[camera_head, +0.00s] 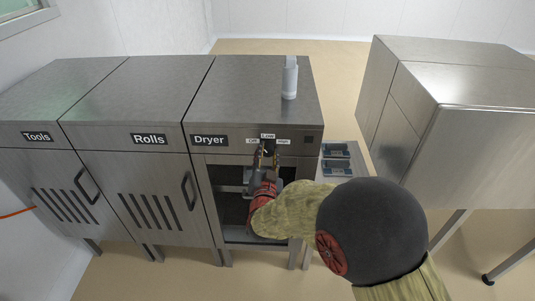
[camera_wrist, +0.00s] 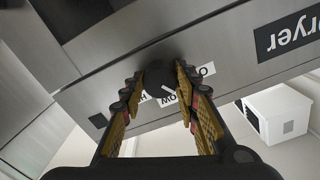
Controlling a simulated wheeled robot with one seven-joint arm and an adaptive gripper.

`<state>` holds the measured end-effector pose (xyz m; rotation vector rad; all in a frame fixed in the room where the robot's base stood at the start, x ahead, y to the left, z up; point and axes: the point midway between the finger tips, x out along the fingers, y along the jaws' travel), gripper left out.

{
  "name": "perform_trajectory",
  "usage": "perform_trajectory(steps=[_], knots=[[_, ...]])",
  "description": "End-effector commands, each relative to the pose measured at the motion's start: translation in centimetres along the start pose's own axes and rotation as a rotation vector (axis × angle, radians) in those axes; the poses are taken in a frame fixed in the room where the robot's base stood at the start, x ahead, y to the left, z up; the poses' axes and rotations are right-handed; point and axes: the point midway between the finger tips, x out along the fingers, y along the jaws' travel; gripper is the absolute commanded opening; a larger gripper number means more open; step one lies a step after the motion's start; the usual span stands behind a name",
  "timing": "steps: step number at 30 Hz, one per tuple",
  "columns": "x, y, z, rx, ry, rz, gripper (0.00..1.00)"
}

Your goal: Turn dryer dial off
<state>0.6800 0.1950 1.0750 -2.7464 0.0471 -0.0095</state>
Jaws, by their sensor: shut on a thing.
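The dryer (camera_head: 250,100) is a steel cabinet with a "Dryer" label on its front panel. Its dark round dial (camera_wrist: 160,76) sits below the Off, Low and High labels (camera_head: 268,137). In the head view my gripper (camera_head: 266,153) is in front of the panel and mostly hides the dial. In the wrist view my gripper (camera_wrist: 157,80) has one finger on each side of the dial and is shut on it. The labels are partly covered by the fingers in the wrist view.
A white bottle (camera_head: 290,79) stands on the dryer top. The Rolls cabinet (camera_head: 150,138) and Tools cabinet (camera_head: 37,136) adjoin at left. A large steel machine (camera_head: 465,120) stands further right.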

Motion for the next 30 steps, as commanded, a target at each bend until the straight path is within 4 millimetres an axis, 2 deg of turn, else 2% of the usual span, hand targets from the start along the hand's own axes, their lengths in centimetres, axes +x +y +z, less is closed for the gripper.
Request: perform_trajectory(steps=[6,15,30], knots=[[-0.01,0.04,0.07,-0.191,-0.003,0.001,0.06],[-0.02,0.02,0.03,-0.381,-0.002,0.001,0.06],[-0.02,0.03,0.09,-0.478,-0.002,0.000,0.06]])
